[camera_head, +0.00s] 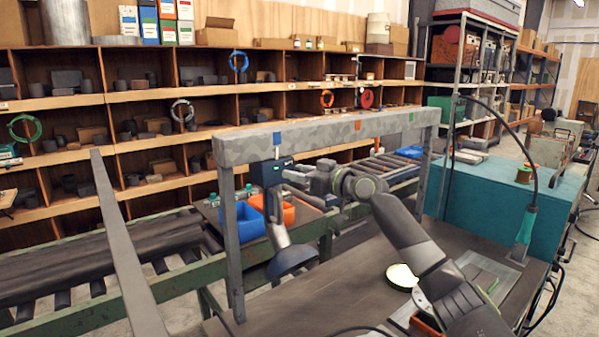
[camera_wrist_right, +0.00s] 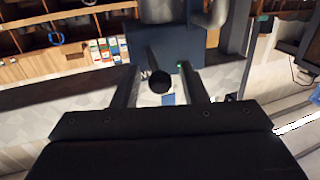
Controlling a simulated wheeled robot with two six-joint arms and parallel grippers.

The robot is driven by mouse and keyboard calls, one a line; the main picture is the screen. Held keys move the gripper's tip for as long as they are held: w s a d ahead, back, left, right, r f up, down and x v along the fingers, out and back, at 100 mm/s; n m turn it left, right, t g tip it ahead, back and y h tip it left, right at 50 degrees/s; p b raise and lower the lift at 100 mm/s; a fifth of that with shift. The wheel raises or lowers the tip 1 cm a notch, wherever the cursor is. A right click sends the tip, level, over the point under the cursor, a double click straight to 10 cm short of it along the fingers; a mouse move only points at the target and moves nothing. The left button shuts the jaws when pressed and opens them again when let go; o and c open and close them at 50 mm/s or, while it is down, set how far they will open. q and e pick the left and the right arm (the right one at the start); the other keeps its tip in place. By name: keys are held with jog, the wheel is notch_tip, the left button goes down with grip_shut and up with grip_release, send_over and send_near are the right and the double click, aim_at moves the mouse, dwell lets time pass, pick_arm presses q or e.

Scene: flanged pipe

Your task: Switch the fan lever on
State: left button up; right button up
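The fan's dark blue switch box (camera_head: 270,173) hangs under the left part of the grey mottled beam (camera_head: 330,133). In the right wrist view the box (camera_wrist_right: 168,48) shows a small green light and a lever with a round black knob (camera_wrist_right: 159,82). My right gripper (camera_head: 288,181) is at the box; its two fingers also show in the right wrist view (camera_wrist_right: 160,88). They are apart, with the knob between them and visible gaps on both sides. In the head view the lever is too small to make out. My left gripper is out of view.
A grey lamp-like hood (camera_head: 292,260) hangs below the box. A grey post (camera_head: 230,240) stands left of it. Blue (camera_head: 242,220) and orange (camera_head: 283,211) bins sit behind. A teal cabinet (camera_head: 500,195) is at right. The dark bench top (camera_head: 310,300) is mostly clear in front.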

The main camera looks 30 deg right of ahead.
grip_shut()
jog(key=shift+w+r+g+p, duration=0.1)
jog(key=shift+r+g+p, duration=0.35)
jog(key=shift+p, duration=0.45)
jog(key=shift+g+h+p, duration=0.3)
jog(key=shift+g+p, duration=0.05)
jog(key=shift+p, duration=0.05)
jog(key=shift+f, duration=0.1)
grip_release()
